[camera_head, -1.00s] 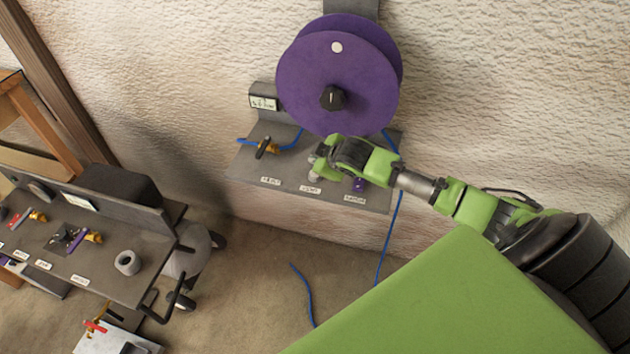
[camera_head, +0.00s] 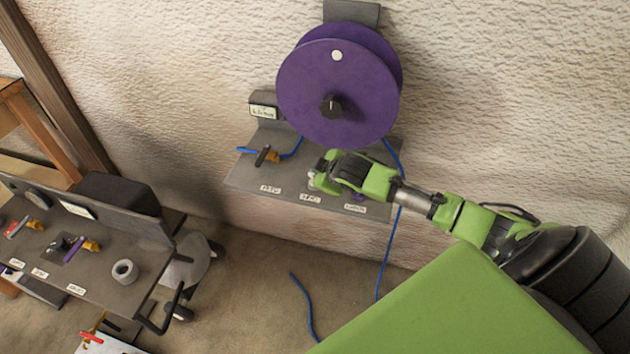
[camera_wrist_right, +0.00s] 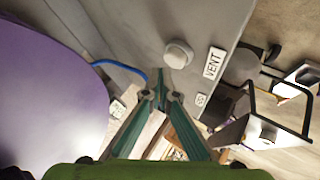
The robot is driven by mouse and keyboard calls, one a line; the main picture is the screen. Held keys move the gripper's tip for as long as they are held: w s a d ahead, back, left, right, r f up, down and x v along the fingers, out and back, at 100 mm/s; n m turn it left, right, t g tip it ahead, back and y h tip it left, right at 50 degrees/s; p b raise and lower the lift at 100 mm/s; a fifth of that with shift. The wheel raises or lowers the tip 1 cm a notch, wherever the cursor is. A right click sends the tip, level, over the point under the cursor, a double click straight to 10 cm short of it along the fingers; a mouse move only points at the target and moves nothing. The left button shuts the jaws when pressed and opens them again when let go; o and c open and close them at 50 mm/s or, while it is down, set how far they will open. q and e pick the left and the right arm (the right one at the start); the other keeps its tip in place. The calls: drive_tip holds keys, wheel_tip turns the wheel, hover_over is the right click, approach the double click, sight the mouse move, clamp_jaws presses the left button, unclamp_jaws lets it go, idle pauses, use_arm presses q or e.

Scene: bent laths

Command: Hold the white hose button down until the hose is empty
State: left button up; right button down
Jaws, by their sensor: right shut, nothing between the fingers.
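The round white button (camera_wrist_right: 178,54) stands on the grey shelf panel beside a label reading VENT (camera_wrist_right: 213,63) in the right wrist view. In the head view my right gripper (camera_head: 316,182) is over the middle label and mostly hides the button. In the right wrist view its green fingers (camera_wrist_right: 161,92) are shut and empty, with their tips close to the button; I cannot tell whether they touch it. The blue hose (camera_head: 393,235) hangs from the shelf, and another length of it lies on the floor. My left gripper is not in view.
A large purple reel (camera_head: 305,85) stands above the shelf (camera_head: 240,178). A yellow valve with a black handle (camera_head: 264,156) and a small display (camera_head: 264,111), too small to read, are at its left. A cart (camera_head: 140,240) stands at lower left. Floor between is mostly clear.

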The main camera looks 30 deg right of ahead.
idle(0.7)
drive_tip(key=shift+f, duration=0.4)
drive_tip(key=shift+s+f, duration=0.1)
drive_tip(key=shift+f, duration=0.55)
idle(1.3)
drive_tip(key=shift+r, duration=0.1)
idle(1.9)
drive_tip(key=shift+r+p, duration=0.95)
drive_tip(key=shift+p, duration=0.05)
wheel_tip(320, 180, up, 5)
drive_tip(key=p, duration=0.5)
drive_tip(key=shift+r+p, duration=0.1)
drive_tip(key=shift+p, duration=0.2)
